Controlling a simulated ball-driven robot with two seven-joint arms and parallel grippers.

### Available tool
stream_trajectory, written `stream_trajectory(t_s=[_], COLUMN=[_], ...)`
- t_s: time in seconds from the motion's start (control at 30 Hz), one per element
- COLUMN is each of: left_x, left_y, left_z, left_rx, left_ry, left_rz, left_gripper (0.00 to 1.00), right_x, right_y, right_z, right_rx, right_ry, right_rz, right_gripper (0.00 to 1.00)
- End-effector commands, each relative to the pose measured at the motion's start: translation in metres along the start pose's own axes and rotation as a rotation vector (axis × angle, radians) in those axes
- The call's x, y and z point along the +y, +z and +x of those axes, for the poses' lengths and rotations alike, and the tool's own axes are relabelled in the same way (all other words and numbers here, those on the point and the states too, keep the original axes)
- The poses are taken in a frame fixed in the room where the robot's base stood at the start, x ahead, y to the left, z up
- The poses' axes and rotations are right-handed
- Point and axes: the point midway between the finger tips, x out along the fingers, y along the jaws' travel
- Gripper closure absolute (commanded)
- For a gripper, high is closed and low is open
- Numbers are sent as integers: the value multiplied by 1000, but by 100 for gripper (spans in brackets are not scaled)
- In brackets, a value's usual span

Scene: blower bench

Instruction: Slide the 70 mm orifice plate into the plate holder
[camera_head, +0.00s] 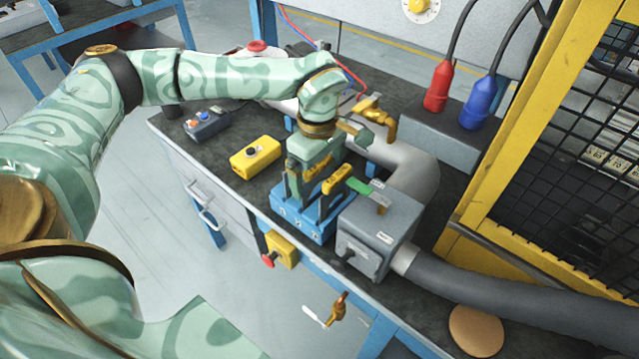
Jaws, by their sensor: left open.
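My left gripper (317,182) points down over a blue rack (318,226) on the bench. It is open, with its fingers at the upright pieces of the rack. Yellow pieces show at the fingers; I cannot tell whether they are plate tabs or finger parts. A grey box (365,240), which looks like the plate holder, stands just right of the rack in the pipe line. A green tab (358,186) and a small brass-coloured tab show by its top. The gripper hides much of the rack, and I cannot make out which plate is 70 mm. My right gripper is out of view.
A grey pipe (412,168) curves behind the holder; a dark hose (500,285) runs right. A yellow button box (255,157) and a small control box (204,122) stand left on clear bench top. A yellow mesh guard (490,170) closes the right side.

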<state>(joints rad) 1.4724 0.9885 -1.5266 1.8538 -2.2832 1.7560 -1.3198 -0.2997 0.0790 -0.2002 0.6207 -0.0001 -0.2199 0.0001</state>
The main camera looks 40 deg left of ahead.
Motion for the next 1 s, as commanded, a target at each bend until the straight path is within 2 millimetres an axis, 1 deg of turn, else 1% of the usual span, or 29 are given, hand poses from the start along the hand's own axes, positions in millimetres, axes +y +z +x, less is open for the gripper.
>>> stream_trajectory(t_s=[0.07, 0.1, 0.17, 0.2, 0.23, 0.27, 0.53, 0.67, 0.77, 0.87, 1.0], left_x=[0, 0, 0, 0, 0, 0, 0, 1, 1, 1, 1], left_y=[0, 0, 0, 0, 0, 0, 0, 0, 0, 0, 0], left_z=[-2, -2, -2, -2, -2, -2, -4, -13, -27, -46, -79], left_rx=[0, 0, 0, 0, 0, 0, 0, 0, 0, 1, 0], left_ry=[2, 2, 1, 1, 1, 1, 3, 4, 6, 8, 9], left_rz=[0, 0, 0, 0, 0, 0, 0, -1, -1, -1, -1], left_gripper=[0, 3, 19, 31, 39, 42, 42, 42, 42, 42, 42], right_x=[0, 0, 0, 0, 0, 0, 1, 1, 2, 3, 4], right_y=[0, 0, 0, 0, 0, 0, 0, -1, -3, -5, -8], right_z=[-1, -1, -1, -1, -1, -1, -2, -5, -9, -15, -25], right_rx=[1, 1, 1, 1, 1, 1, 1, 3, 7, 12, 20], right_ry=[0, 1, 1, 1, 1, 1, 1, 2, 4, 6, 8], right_rz=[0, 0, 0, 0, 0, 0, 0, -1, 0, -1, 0], right_gripper=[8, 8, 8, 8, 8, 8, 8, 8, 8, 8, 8])
